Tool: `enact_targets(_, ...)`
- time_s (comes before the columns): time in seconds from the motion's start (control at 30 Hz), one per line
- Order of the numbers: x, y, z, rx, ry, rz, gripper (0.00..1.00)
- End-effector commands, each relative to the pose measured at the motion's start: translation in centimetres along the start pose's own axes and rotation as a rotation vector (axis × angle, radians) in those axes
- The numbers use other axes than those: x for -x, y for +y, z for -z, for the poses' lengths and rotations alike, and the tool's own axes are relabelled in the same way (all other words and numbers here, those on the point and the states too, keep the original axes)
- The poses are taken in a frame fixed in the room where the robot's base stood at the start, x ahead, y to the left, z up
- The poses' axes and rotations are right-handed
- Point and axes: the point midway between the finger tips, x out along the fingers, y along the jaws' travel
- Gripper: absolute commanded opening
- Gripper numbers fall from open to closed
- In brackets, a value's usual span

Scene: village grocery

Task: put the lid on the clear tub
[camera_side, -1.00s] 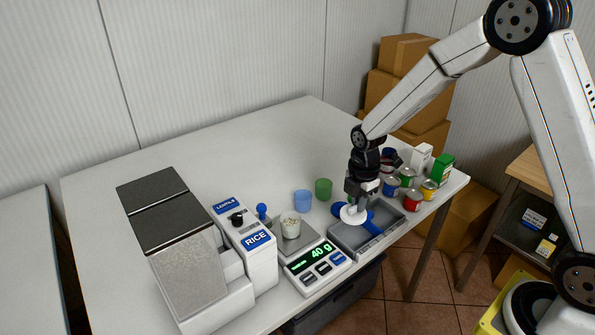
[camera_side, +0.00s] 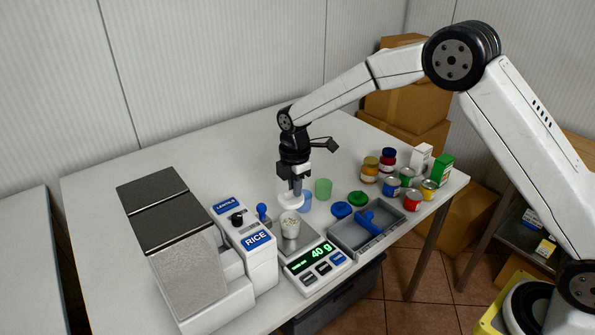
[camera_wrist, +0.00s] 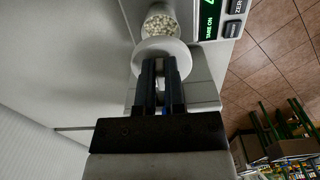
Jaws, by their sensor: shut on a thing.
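My gripper (camera_side: 293,192) is shut on a round white lid (camera_side: 289,203) and holds it level, off the table. The clear tub (camera_side: 290,226), filled with pale grains, stands upright and uncovered on the scale plate. In the side view the lid appears just above and behind the tub's rim. In the wrist view the lid (camera_wrist: 158,50) is at the fingertips (camera_wrist: 161,64), and the tub (camera_wrist: 160,22) shows beyond it, partly overlapped by it. The exact gap between lid and tub cannot be told.
The scale (camera_side: 318,262) reads 40 g. A blue tub (camera_side: 306,202) and green tub (camera_side: 323,188) stand close behind. A blue lid (camera_side: 342,210), a green lid (camera_side: 358,198) and a grey tray (camera_side: 345,237) with a blue scoop lie right. The rice dispenser (camera_side: 258,250) stands left.

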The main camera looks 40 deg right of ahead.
Motion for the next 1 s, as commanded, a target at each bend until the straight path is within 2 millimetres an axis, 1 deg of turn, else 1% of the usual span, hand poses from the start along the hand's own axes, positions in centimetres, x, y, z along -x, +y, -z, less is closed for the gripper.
enact_targets(0.27,0.0,0.1,0.1,-0.001,0.000,0.001,0.00)
enact_targets(0.47,-0.5,0.1,0.1,-0.001,0.000,0.002,0.00)
enact_targets(0.67,-1.6,0.1,0.1,-0.001,0.000,0.003,0.00)
enact_targets(1.0,-3.9,0.1,0.1,0.000,0.000,0.001,0.00)
